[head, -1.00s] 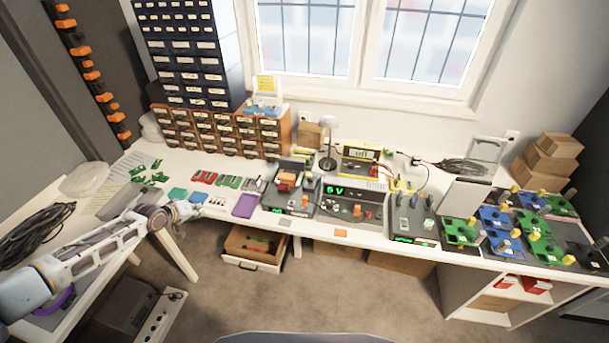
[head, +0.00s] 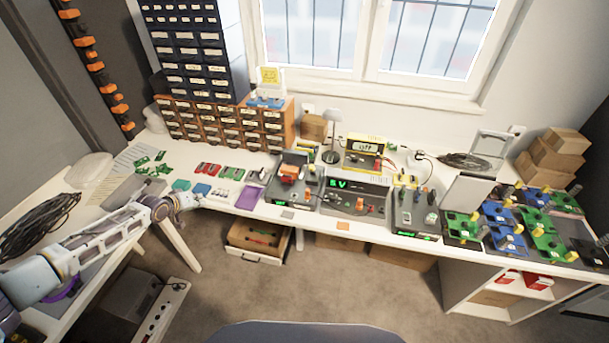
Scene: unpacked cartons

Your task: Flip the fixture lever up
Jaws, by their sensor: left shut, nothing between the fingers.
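The fixtures stand on the long bench below the window. One grey fixture with an orange part on top (head: 290,175) stands left of a dark unit with a green display (head: 340,183). Another grey fixture (head: 415,210) with small knobs or levers stands to the right of that unit. The lever is too small to make out clearly, and I cannot tell its position. My left gripper (head: 194,201) is at the bench's front edge on the left, shut and empty, well apart from these fixtures. My right gripper is not in view.
A purple tray (head: 249,198) and small red and green boards lie between my left gripper and the fixtures. Drawer cabinets (head: 225,122) stand behind. A lamp (head: 332,145) stands at the back. Green and blue boards fill the right end. The floor in front is clear.

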